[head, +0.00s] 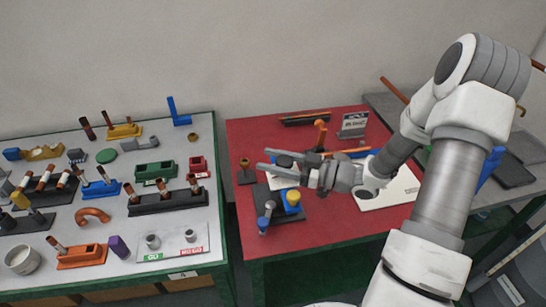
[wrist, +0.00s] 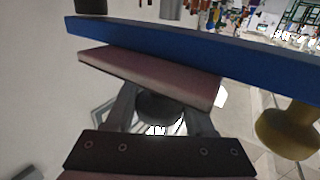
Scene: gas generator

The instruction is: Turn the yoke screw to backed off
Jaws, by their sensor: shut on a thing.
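My gripper (head: 268,161) is over the middle left of the red table, its two fingers pointing left. A dark round head (head: 285,160), which I take for the yoke screw, shows between the fingers. In the wrist view a dark rounded piece (wrist: 160,107) lies between the pinkish-brown upper pad and the dark lower plate of my gripper. Just below the gripper in the head view is a dark base (head: 287,216) with a yellow cap (head: 293,198) and a blue-footed part (head: 264,217). The screw's shank and thread are hidden, so its turn position cannot be told.
A blue bar (wrist: 200,40) crosses the wrist view, and an olive knob (wrist: 290,132) stands at its right. An orange upright part (head: 320,134) is behind my gripper, and a brass piece (head: 246,172) to its left. The grey table (head: 128,227) holds many parts.

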